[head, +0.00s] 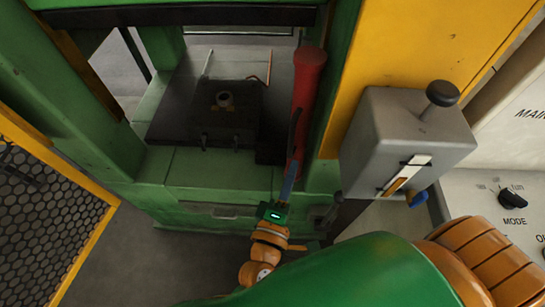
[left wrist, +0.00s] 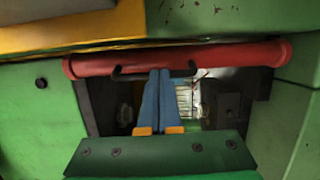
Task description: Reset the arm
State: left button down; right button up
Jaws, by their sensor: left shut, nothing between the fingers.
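My left gripper (head: 290,166) has blue fingers and a green body, and in the head view it is at the lower middle, in front of the green press frame. Its fingers are shut together with nothing between them. In the left wrist view the closed fingers (left wrist: 160,72) point at a red bar (left wrist: 215,58) with a black handle (left wrist: 155,70). The fingertips overlap the handle in the picture; whether they touch it I cannot tell. In the head view the red bar (head: 307,85) stands upright beside the opening. My right gripper is not in view.
The green frame (head: 215,170) surrounds a dark block (head: 205,115) in the opening. A grey lever box (head: 400,130) with a black knob is on the right, near a panel with a MODE knob (head: 512,200). A yellow-edged mesh guard (head: 35,215) is on the left.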

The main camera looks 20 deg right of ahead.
pick_arm(q)
jog(key=shift+s+d, duration=0.2)
jog(key=shift+s, duration=0.3)
jog(key=shift+s+d, duration=0.15)
jog(key=shift+s, duration=0.3)
jog(key=shift+d, duration=0.1)
